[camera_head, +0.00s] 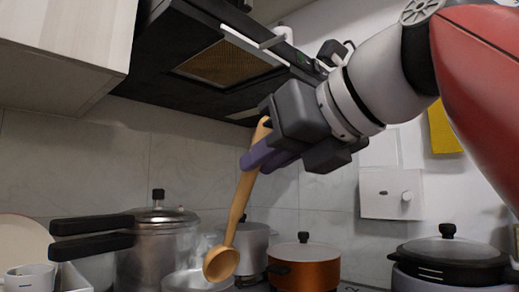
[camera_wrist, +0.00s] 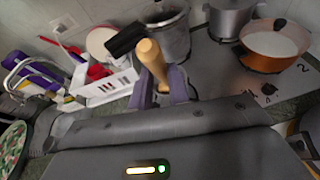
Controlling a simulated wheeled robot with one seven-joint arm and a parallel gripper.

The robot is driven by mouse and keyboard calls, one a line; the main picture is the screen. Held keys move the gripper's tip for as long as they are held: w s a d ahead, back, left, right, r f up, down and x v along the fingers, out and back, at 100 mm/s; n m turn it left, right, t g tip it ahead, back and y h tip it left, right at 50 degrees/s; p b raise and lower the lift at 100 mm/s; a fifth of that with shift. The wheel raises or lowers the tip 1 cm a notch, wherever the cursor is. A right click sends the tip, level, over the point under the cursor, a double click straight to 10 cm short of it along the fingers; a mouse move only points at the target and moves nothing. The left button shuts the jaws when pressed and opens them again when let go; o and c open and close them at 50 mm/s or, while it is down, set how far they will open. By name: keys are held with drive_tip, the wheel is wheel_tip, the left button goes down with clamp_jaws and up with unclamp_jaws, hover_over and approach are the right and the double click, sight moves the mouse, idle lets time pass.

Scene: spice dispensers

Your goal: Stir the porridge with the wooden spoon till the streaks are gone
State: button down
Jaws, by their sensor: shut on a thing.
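My gripper (camera_head: 262,158) is shut on the wooden spoon (camera_head: 238,208), gripping its handle near the top. The spoon hangs tilted, bowl end down and to the left. In the head view its bowl overlaps the rim of an open silver pot (camera_head: 190,281); I cannot tell whether it is inside or in front of it. Faint steam rises near this pot. In the wrist view the spoon's handle end (camera_wrist: 150,53) points up between the purple fingers of my gripper (camera_wrist: 163,92). The porridge and any streaks are not visible.
A pressure cooker (camera_head: 157,232) with black handles stands left. An orange lidded pot (camera_head: 303,263) and a grey pot (camera_head: 252,240) stand right. A black-lidded pot (camera_head: 448,255) is far right. A range hood (camera_head: 215,60) hangs above. A white basket (camera_wrist: 105,84) sits left in the wrist view.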

sight(230, 245)
drive_tip(key=shift+w+a+f+b, duration=0.65)
drive_tip(key=shift+f+b, duration=0.3)
drive_tip(key=shift+f, duration=0.8)
drive_tip(key=shift+w+a+f+b, duration=0.65)
drive_tip(key=shift+f+b, duration=0.3)
drive_tip(key=shift+f, duration=0.85)
drive_tip(key=shift+w+a+f+b, duration=0.5)
drive_tip(key=shift+a+f+b, duration=0.35)
drive_tip(key=shift+f, duration=0.9)
drive_tip(key=shift+d, duration=0.15)
